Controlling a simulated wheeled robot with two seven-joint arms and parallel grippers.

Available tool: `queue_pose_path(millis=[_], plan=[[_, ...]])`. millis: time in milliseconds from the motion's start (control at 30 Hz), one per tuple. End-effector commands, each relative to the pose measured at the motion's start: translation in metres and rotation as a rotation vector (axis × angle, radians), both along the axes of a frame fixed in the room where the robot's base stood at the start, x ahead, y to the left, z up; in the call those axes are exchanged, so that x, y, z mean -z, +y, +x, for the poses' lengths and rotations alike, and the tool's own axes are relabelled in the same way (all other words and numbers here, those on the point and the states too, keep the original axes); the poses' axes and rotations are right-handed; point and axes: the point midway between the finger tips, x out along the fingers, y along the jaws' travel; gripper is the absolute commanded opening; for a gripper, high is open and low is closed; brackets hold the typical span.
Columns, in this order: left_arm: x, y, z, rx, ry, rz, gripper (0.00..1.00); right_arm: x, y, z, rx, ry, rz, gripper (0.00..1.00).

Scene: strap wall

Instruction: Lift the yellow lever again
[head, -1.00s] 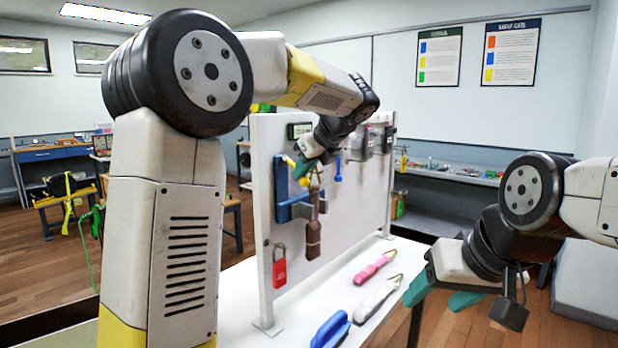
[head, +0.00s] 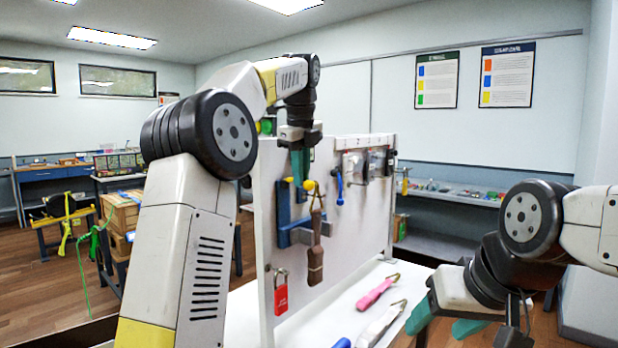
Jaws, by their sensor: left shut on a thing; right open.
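The yellow lever (head: 310,185) is on the blue bracket (head: 284,218) fixed to the white upright panel. Its yellow end shows at the tips of my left gripper (head: 300,182), which points straight down from above with its teal fingers closed on the lever. The rest of the lever is hidden by the fingers. A brown strap (head: 315,262) hangs in front of the bracket. My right gripper (head: 445,322) is at the lower right, its teal fingers apart and empty, away from the panel.
A red padlock (head: 281,295) hangs on the panel's lower left. A blue-handled part (head: 339,188) is right of the lever. Pink (head: 376,293) and white (head: 382,324) handled tools lie on the white table in front of the panel. A dark block device (head: 376,165) sits further right on the panel.

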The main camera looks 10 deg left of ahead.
Motion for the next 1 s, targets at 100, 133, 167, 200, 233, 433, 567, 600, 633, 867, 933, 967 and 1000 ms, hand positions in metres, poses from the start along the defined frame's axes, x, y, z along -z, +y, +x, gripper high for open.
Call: queue_pose_path(millis=[100,133,167,200,233,433,567,600,633,867,933,967,1000], plan=[[-0.0006,-0.0001,0.0008,0.0,0.003,-0.009,0.0,0.0,0.0,0.0,0.0,0.0,0.0,0.6],[-0.0007,-0.0001,0.0007,0.0,0.004,-0.01,0.0,0.0,0.0,0.0,0.0,0.0,0.0,0.6],[-0.0007,-0.0001,0.0008,0.001,0.005,-0.01,0.0,0.0,0.0,0.0,0.0,0.0,0.0,0.6],[-0.0007,-0.0001,0.0008,0.0,0.005,-0.011,0.0,0.0,0.0,0.0,0.0,0.0,0.0,0.6],[-0.0007,-0.0001,0.0008,0.0,0.005,-0.011,0.0,0.0,0.0,0.0,0.0,0.0,0.0,0.6],[-0.0008,0.0001,0.0007,-0.001,0.004,-0.01,0.0,0.0,0.0,0.0,0.0,0.0,0.0,0.6],[-0.0007,0.0002,0.0006,-0.001,0.005,-0.009,0.32,0.0,0.0,0.0,0.0,0.0,0.0,0.6],[-0.0007,0.0002,0.0005,-0.001,0.005,-0.009,0.32,0.0,0.0,0.0,0.0,0.0,0.0,0.6],[-0.0007,0.0002,0.0005,-0.001,0.005,-0.009,0.32,0.0,0.0,0.0,0.0,0.0,0.0,0.6],[-0.0007,0.0003,0.0003,-0.001,0.006,-0.009,0.32,0.0,0.0,0.0,0.0,0.0,0.0,0.6],[-0.0028,0.0,0.0001,-0.001,0.004,-0.008,0.32,0.0,0.0,0.0,0.0,0.0,0.0,0.6],[-0.0046,-0.0001,-0.0003,-0.001,0.004,-0.008,0.32,0.0,0.0,0.0,0.0,0.0,0.0,0.6],[-0.0081,-0.0002,-0.001,-0.001,0.004,-0.008,0.32,0.0,0.0,0.0,0.0,0.0,0.0,0.6]])
